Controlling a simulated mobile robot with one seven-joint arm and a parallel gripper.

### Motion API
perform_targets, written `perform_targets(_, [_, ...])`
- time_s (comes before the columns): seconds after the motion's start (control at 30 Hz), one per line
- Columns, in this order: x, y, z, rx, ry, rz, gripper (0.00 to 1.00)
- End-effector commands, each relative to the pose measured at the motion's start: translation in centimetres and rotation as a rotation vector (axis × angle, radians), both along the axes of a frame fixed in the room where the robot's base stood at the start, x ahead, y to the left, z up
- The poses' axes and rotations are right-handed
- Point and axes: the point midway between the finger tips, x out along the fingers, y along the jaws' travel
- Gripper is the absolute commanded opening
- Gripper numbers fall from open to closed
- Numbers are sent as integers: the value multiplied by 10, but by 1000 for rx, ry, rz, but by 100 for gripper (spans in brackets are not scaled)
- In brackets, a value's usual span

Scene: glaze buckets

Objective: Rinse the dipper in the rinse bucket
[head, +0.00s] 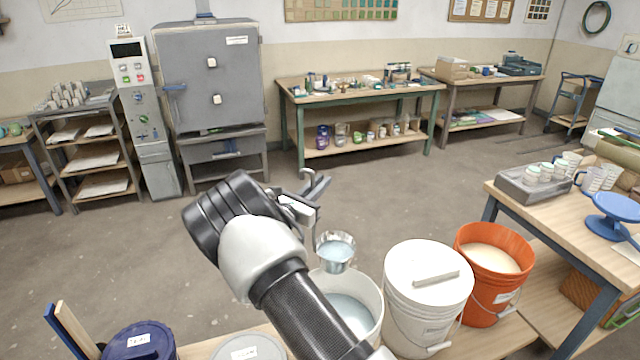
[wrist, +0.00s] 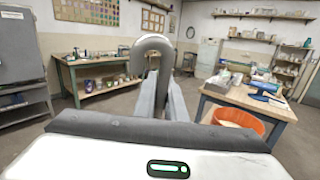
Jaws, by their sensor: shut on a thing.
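The dipper is a metal cup (head: 336,252) on a handle with a hooked top (head: 308,175). My gripper (head: 311,196) is shut on the handle just below the hook. The hook also shows between the fingers in the wrist view (wrist: 153,46). The cup hangs upright over an open white bucket (head: 373,287) of pale bluish water, which looks like the rinse bucket. The cup's inside looks pale blue; I cannot tell whether it holds liquid. The cup's bottom appears close to the bucket's back rim. My arm hides the bucket's left part and some of the handle.
Right of the open bucket stand a white bucket with a lid (head: 428,275) and an orange bucket (head: 487,262) of cream glaze. A blue lidded container (head: 138,343) and a grey lid (head: 247,348) are at front left. A worktable (head: 560,212) with cups stands at right.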

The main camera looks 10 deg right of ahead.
Motion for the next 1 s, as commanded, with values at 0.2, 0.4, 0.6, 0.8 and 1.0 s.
perform_targets(0.2, [-18,3,5,-16,-85,-1,0])
perform_targets(0.4, [-34,5,6,-26,-157,-1,0])
perform_targets(0.6, [-50,8,3,-38,-229,0,0])
perform_targets(0.8, [-63,9,1,-45,-287,-1,0])
perform_targets(1.0, [-62,9,2,-45,-285,-2,0])
